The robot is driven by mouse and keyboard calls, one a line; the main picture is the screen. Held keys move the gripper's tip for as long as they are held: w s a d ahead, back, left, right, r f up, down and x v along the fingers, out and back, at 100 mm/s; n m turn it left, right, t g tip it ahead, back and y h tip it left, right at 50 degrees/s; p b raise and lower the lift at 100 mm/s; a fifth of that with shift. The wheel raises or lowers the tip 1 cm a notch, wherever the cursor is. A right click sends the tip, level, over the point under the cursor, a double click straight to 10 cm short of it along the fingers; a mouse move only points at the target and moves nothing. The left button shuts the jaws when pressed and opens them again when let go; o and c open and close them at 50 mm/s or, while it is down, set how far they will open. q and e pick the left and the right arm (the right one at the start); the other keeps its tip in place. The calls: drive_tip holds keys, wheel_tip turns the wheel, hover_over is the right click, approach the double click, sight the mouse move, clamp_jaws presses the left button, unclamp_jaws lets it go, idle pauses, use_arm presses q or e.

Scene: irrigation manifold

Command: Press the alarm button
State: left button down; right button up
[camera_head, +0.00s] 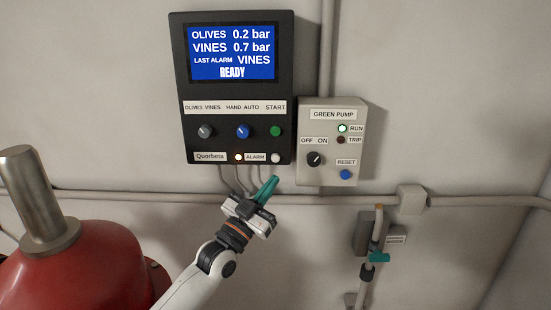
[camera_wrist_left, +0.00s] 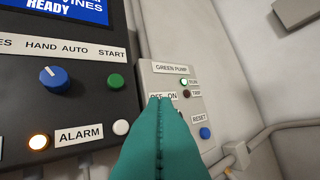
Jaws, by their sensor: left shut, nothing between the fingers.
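The alarm button is a small white round button (camera_head: 276,158) at the lower right of the dark control panel (camera_head: 180,90), right of the "ALARM" label (camera_head: 255,157). It also shows in the left wrist view (camera_wrist_left: 121,127). A lit amber lamp (camera_head: 238,157) is left of the label. My left gripper (camera_head: 269,182), with teal fingers, is shut and empty. In the head view its tips are just below the white button; in the wrist view they appear right of it. I cannot see contact with the button. My right gripper is not in view.
The green pump box (camera_head: 318,180) with a black knob (camera_head: 314,159) and blue reset button (camera_head: 345,174) is right of the panel. A green start button (camera_head: 275,131) is above the white button. A red tank (camera_head: 85,265) stands at lower left. Pipes run along the wall.

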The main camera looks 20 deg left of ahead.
use_arm(q)
drive_tip(key=b, duration=0.7)
approach(276, 158)
drive_tip(key=w+d+r, duration=0.3)
drive_tip(key=w+r, duration=0.1)
drive_tip(key=shift+d+f, duration=0.1)
drive_tip(key=shift+f, duration=0.1)
drive_tip(key=shift+s, duration=0.1)
idle(1.3)
drive_tip(key=shift+w, duration=0.45)
